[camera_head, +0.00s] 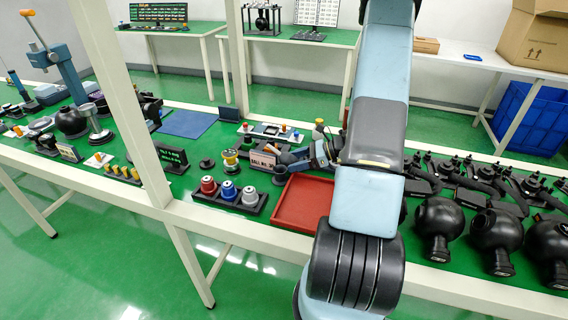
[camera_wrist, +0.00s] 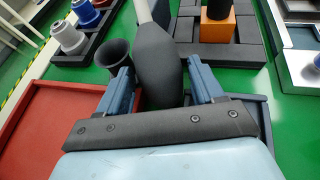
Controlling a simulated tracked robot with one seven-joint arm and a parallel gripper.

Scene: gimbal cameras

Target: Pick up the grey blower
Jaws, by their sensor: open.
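The grey blower (camera_wrist: 160,65) is a dark grey bulb with a pale, narrow nozzle pointing away at the top of the wrist view. My gripper (camera_wrist: 162,78) is open, with one blue finger on each side of the bulb. The left finger is close to the bulb and I cannot tell whether it touches. The lower end of the blower is hidden behind the gripper's dark crossbar. In the head view my gripper (camera_head: 321,153) is over the table beside the red tray, partly hidden by my arm, and the blower is hard to make out there.
A black flared cup (camera_wrist: 115,56) stands just left of the blower, close to the left finger. A red tray (camera_wrist: 58,112) is at left, a blue-grey tray (camera_wrist: 262,108) at right. An orange block (camera_wrist: 218,28) in a dark holder lies beyond. Black round housings (camera_head: 439,220) crowd the table's right.

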